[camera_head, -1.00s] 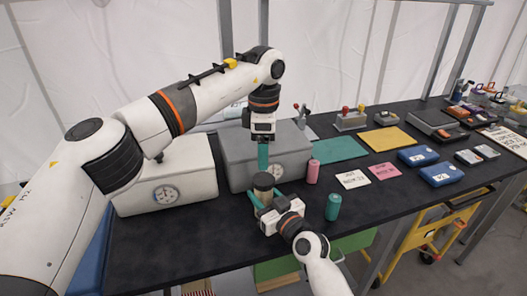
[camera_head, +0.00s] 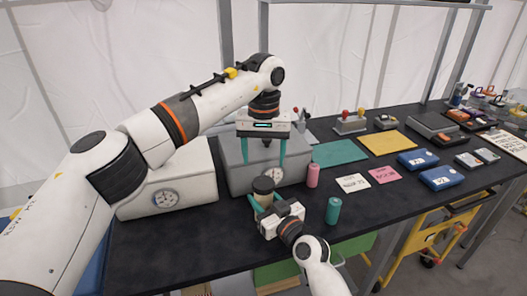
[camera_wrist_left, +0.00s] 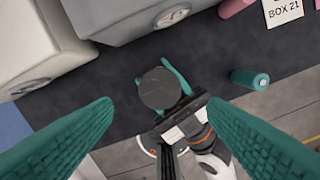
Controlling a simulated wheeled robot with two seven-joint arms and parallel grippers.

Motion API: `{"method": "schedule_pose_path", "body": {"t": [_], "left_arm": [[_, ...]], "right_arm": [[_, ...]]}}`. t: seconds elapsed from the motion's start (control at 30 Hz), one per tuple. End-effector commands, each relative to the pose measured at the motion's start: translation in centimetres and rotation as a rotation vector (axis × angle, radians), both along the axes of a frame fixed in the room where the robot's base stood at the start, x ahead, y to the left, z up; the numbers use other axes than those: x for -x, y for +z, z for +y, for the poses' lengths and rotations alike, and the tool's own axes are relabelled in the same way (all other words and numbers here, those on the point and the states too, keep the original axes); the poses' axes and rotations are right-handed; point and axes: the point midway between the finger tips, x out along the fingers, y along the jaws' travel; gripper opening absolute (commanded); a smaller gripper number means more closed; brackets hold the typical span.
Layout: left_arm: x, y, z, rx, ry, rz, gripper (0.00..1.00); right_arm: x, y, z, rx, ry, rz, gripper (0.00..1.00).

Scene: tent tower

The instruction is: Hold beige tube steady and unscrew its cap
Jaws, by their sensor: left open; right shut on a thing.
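The beige tube (camera_head: 261,199) stands upright on the black table, with its dark round cap (camera_head: 263,184) on top. My right gripper (camera_head: 262,206) is shut around the tube, its teal fingers on either side. My left gripper (camera_head: 264,163) is above the tube, pointing down, with its teal fingers spread wide and nothing between them. In the left wrist view the cap (camera_wrist_left: 160,88) shows from above, between and beyond the open fingers (camera_wrist_left: 165,125). The tube's body is hidden under the cap there.
Two boxes with dials, one white (camera_head: 165,187) and one grey (camera_head: 232,172), stand behind the tube. A pink tube (camera_head: 313,176) and a teal tube (camera_head: 333,211) stand to its right. Paper cards (camera_head: 352,183) and blue cases (camera_head: 440,177) lie farther right. The front left of the table is clear.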

Motion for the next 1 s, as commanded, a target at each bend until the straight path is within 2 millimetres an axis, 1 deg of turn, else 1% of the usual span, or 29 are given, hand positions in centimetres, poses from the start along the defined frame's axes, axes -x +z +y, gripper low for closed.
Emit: {"method": "schedule_pose_path", "body": {"t": [0.3,0.43,0.6,0.87,0.97,1.0], "left_arm": [[0.0,-4.8,0.1,0.000,0.001,0.003,0.67],[0.0,-6.4,0.0,0.001,0.002,0.002,0.67],[0.0,-7.4,0.1,0.000,0.002,0.001,0.67],[0.0,-7.5,0.0,0.000,0.002,0.000,0.67],[0.0,-7.5,0.0,0.000,0.002,0.000,0.53],[0.0,-7.5,0.0,0.000,0.002,0.000,0.46]], "right_arm": [[0.0,-0.1,0.0,0.002,0.000,0.003,0.00],[0.0,-0.1,0.0,0.002,0.000,0.003,0.00],[0.0,-0.1,0.0,0.002,0.000,0.003,0.00],[0.0,-0.1,0.0,0.002,0.000,0.003,0.00],[0.0,-0.1,0.0,0.002,0.000,0.003,0.00],[0.0,-0.1,0.0,0.002,0.000,0.003,0.00]]}}
